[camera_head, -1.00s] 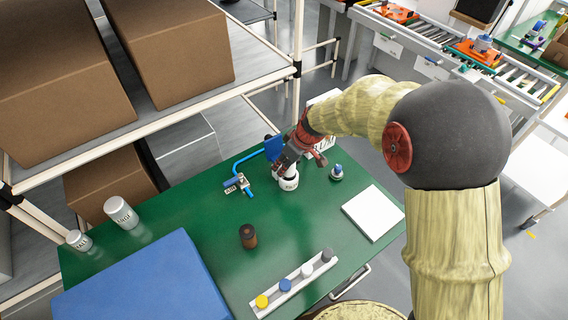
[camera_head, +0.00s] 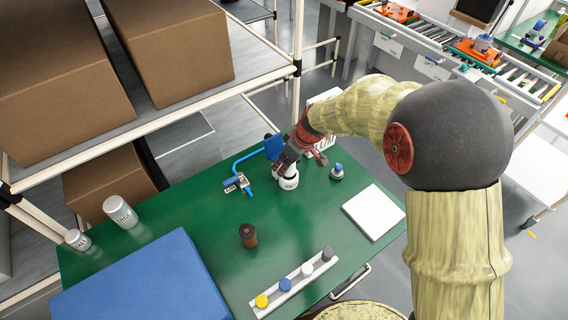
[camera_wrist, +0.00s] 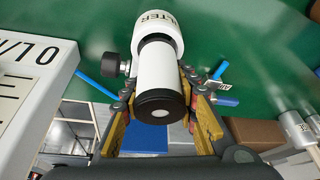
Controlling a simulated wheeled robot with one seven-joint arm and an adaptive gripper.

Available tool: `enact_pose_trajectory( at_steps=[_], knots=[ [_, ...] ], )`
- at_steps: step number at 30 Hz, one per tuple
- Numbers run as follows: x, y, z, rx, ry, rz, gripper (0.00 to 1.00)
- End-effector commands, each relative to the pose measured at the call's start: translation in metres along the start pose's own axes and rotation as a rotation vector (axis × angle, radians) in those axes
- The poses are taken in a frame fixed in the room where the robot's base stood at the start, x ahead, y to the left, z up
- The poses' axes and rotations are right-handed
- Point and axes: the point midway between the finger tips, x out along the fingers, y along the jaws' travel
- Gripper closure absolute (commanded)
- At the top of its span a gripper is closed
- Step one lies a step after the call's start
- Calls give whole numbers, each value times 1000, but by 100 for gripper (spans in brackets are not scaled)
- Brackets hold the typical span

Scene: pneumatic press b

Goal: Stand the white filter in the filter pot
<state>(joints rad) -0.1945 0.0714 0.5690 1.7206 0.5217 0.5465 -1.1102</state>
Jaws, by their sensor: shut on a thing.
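The white filter (camera_wrist: 158,75) is a white cylinder with a black end cap facing the wrist camera. My gripper (camera_wrist: 157,84) is shut on it, one finger on each side. The filter pot (camera_wrist: 158,22) is white with dark lettering. The filter's far end is at the pot's dark round mouth and seems to be inside it; how deep is hidden. In the head view the pot (camera_head: 288,184) stands on the green table directly below my gripper (camera_head: 287,165), and the filter itself is mostly hidden by the fingers.
A blue pipe with a fitting (camera_head: 238,183) lies left of the pot, and a small blue-topped part (camera_head: 337,172) stands right. A white slab (camera_head: 373,212), a brown jar (camera_head: 248,236), a rack of coloured caps (camera_head: 297,282), a blue block (camera_head: 140,285) and two cans (camera_head: 120,212) share the table.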

Motion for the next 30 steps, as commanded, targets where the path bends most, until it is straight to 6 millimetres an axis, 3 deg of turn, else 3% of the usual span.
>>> enact_pose_trajectory(
  at_steps=[28,29,30],
  knots=[
    [3,0,1,0,0,1,96],
    [3,0,1,0,0,1,70],
    [2,0,1,0,0,1,68]
  ],
)
